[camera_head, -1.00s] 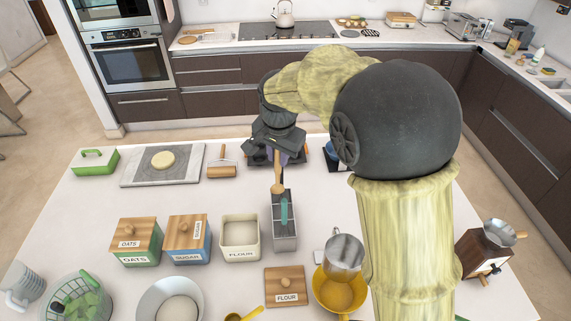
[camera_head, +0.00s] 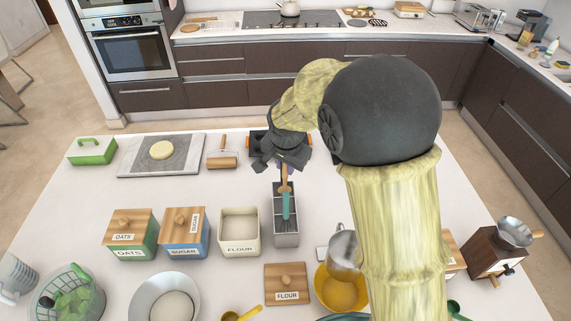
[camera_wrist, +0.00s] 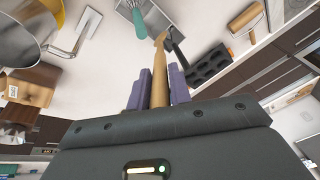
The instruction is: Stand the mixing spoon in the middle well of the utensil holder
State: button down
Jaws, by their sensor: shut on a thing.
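The wooden mixing spoon (camera_head: 285,181) is held in my gripper (camera_head: 283,163), and its far end points toward the utensil holder. In the wrist view its pale handle (camera_wrist: 159,85) runs between the purple fingers of my gripper (camera_wrist: 157,88), which are shut on it. The grey utensil holder (camera_head: 287,238) stands on the white counter, just in front of the gripper in the head view. A teal-handled utensil (camera_head: 286,206) is at the holder and also shows in the wrist view (camera_wrist: 140,24). I cannot tell whether the spoon's end is inside a well or above it.
A dark muffin tray (camera_head: 254,146) lies behind the gripper. A yellow bowl (camera_head: 336,298) and a metal cup (camera_head: 342,250) are front right.

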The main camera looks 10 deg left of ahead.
aim_at(285, 179)
jog(key=shift+f+b, duration=1.85)
jog(key=shift+f, duration=0.65)
jog(key=shift+w+r+p, duration=0.1)
jog(key=shift+w+p, duration=0.2)
jog(key=shift+p, duration=0.35)
jog(key=shift+w+a+f+g+h+p, duration=0.2)
jog(key=shift+w+f+g+p, duration=0.45)
jog(key=shift+w+f, duration=0.45)
jog(key=shift+w+a+f+g+h+p, duration=0.1)
jog(key=shift+w+a+f+g+p, duration=0.25)
jog(key=shift+w+f+p, duration=0.75)
jog(key=shift+w+a+f+g+h+p, duration=0.15)
jog(key=shift+w+f+g+p, duration=0.45)
jog(key=shift+f, duration=0.8)
jog(key=c, duration=1.2)
grip_release()
jog(key=shift+a, duration=0.1)
